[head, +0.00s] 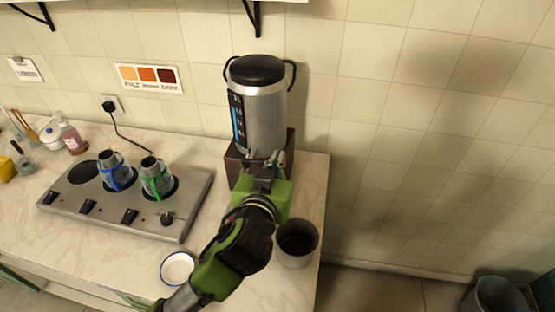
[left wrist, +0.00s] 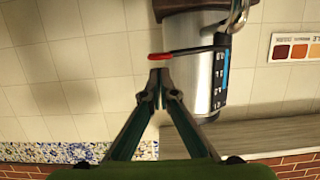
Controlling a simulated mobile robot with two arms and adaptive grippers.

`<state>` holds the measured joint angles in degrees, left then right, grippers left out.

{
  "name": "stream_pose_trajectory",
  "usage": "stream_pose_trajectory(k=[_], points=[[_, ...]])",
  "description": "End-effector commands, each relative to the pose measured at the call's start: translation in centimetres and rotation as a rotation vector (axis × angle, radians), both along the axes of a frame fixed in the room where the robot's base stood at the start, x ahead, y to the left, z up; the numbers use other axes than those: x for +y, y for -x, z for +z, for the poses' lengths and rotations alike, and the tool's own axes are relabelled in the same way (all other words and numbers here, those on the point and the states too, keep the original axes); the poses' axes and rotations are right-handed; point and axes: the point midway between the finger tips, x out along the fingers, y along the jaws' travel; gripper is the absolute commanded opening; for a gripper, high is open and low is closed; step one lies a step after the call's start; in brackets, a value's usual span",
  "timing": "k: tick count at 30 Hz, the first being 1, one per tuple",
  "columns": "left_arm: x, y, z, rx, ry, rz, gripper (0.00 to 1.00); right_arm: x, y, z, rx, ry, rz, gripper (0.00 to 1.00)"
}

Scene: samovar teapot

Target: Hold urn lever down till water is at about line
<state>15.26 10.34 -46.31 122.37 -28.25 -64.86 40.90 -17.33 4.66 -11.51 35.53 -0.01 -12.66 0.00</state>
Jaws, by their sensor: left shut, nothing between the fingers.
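The metal urn (head: 262,112) with a black lid stands on a dark wooden base (head: 236,168) at the counter's back right. Its level gauge (head: 238,122) shows a blue column. In the left wrist view the scene is upside down, and the urn (left wrist: 203,60) carries a dark lever with a red tip (left wrist: 159,56). My left gripper (left wrist: 160,76) is shut and empty, its fingertips right at the red tip; I cannot tell if they touch it. In the head view the left gripper (head: 268,162) hides the urn's lower front. Nothing under the spout can be made out. My right gripper is out of view.
A hotplate (head: 190,212) carries two pots, one blue-handled (head: 117,172) and one green-handled (head: 157,178). A white bowl (head: 178,268) and a dark grey container (head: 297,240) stand near the front, either side of my forearm. The counter ends right of the urn. A shelf is overhead.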

Motion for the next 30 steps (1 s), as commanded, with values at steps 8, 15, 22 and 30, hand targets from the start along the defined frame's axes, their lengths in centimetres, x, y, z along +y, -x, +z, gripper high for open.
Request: stream_pose_trajectory(k=[8, 15, 22, 30], points=[[0.0, 0.0, -0.9, -0.001, -0.001, 0.000, 0.00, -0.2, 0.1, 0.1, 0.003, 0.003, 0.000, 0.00], [0.0, 0.1, -1.0, -0.001, -0.006, -0.001, 0.00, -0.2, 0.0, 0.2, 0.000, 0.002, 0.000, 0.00], [-0.5, 0.2, -2.9, -0.035, -0.197, 0.001, 0.00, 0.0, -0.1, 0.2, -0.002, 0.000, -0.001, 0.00], [-0.5, 0.2, -4.2, -0.074, -0.365, 0.000, 0.00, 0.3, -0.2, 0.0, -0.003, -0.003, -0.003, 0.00]])
